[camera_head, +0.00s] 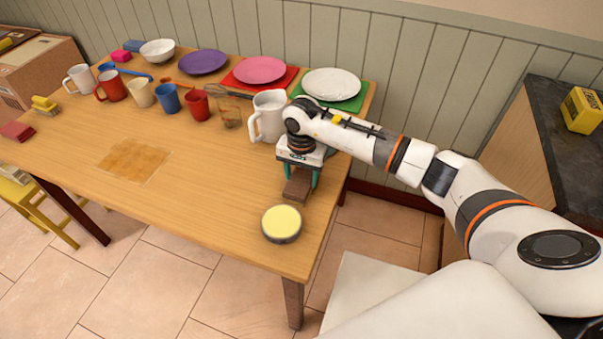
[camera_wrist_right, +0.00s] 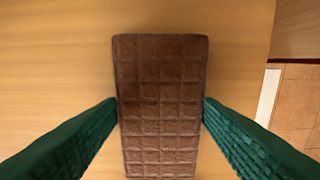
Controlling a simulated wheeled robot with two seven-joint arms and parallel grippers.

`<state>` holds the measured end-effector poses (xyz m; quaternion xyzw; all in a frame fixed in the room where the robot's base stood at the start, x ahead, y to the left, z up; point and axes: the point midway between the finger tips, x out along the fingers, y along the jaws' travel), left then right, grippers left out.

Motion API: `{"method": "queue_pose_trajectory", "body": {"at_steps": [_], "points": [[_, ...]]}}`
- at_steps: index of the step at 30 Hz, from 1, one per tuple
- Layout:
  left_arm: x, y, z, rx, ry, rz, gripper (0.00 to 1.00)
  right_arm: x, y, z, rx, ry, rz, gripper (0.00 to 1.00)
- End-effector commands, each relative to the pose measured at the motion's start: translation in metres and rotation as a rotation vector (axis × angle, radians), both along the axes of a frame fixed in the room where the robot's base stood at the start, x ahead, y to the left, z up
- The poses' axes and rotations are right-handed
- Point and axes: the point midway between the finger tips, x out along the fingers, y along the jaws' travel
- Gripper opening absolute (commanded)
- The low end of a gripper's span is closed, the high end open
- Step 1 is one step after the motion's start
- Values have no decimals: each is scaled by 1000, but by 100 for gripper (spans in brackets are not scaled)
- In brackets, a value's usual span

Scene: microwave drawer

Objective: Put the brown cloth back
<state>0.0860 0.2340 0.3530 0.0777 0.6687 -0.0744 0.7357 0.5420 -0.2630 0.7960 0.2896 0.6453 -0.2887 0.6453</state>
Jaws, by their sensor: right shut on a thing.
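The brown cloth (camera_head: 298,188) is a folded rectangular block with a grid pattern, near the right end of the wooden table. My right gripper (camera_head: 298,173) points down over it with its green fingers on either side. In the right wrist view the cloth (camera_wrist_right: 160,90) lies between the two fingers, and the gripper (camera_wrist_right: 160,112) is shut on its long sides. I cannot tell whether the cloth still touches the table. My left gripper is not in view.
A round yellow-topped tin (camera_head: 282,223) stands near the cloth at the table's front right edge. A white pitcher (camera_head: 268,117) and several mugs stand behind. Plates lie on red (camera_head: 288,80) and green mats along the back. The table's front middle is mostly clear.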

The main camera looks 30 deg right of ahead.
Motion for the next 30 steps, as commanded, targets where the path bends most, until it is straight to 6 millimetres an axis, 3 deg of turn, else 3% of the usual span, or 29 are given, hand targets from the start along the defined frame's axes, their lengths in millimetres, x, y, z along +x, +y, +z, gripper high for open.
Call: {"method": "queue_pose_trajectory", "body": {"at_steps": [3,4,7,19,30], "points": [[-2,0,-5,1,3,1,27,0,0,-4,-1,-1,0,40],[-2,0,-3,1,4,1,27,0,0,-2,-1,-1,0,63],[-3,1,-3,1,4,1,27,0,0,-2,0,0,0,79],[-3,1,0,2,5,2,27,1,0,5,1,-2,0,80],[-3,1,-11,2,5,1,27,1,0,78,-2,-6,0,80]]}}
